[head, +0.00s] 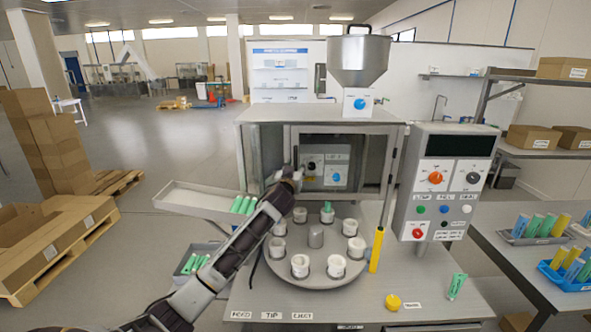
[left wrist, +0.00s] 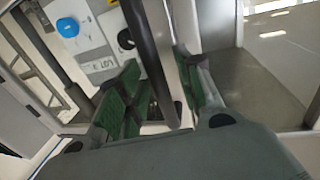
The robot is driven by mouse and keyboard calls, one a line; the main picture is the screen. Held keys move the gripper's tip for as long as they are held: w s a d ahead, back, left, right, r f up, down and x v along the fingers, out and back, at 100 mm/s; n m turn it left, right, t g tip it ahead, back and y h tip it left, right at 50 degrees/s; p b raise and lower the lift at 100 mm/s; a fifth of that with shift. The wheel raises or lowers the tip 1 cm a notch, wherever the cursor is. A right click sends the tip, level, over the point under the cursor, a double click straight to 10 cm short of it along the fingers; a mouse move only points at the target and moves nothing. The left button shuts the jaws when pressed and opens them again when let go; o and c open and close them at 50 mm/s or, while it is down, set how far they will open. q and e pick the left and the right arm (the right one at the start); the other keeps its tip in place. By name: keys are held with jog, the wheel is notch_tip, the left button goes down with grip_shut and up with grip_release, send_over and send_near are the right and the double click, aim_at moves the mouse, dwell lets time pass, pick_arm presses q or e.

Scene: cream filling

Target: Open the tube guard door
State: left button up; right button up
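The tube guard door (head: 346,138) is a grey-framed window panel on the front of the filling machine, with dials and a label visible through it. Its left edge is partly hidden by my left arm. My left gripper (head: 291,176) is at the lower left part of the door. In the left wrist view, a dark upright bar (left wrist: 152,40), which looks like the door handle, runs between the green-padded fingers (left wrist: 160,88). Whether the door stands slightly ajar is unclear. My right gripper is out of view.
A round turntable (head: 316,262) with several white cups stands below the door. A yellow post (head: 376,250) and the control panel (head: 442,185) are to the right.

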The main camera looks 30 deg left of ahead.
pick_arm(q)
jog(key=c, duration=0.7)
grip_shut()
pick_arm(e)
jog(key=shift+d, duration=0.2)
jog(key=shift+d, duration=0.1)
pick_arm(q)
jog(key=shift+f, duration=0.1)
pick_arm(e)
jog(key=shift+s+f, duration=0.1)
